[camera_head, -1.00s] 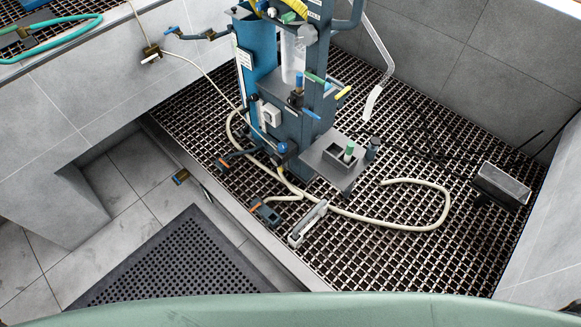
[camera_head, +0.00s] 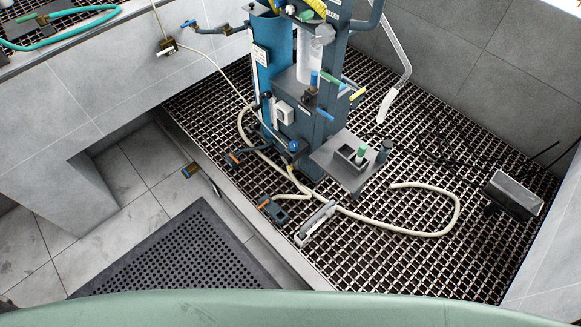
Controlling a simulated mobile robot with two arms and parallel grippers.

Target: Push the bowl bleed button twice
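A blue-grey flotation machine (camera_head: 298,100) stands upright on the floor grating. It carries a white box (camera_head: 285,113) on its front, a blue round knob (camera_head: 293,146) low down, and blue, green and yellow handles higher up. A grey platform (camera_head: 345,172) juts out at its lower right and bears a small green upright part (camera_head: 361,154) and a dark cylinder. I cannot tell which of these parts is the bowl bleed button; no label is readable at this size. Neither of my grippers is in view.
A cream hose (camera_head: 455,215) loops over the grating (camera_head: 400,260). A grey box (camera_head: 513,193) sits at the right. A raised kerb (camera_head: 285,258) separates the grating from a black perforated mat (camera_head: 180,255). A tiled ledge (camera_head: 110,55) with a green hose stands at left.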

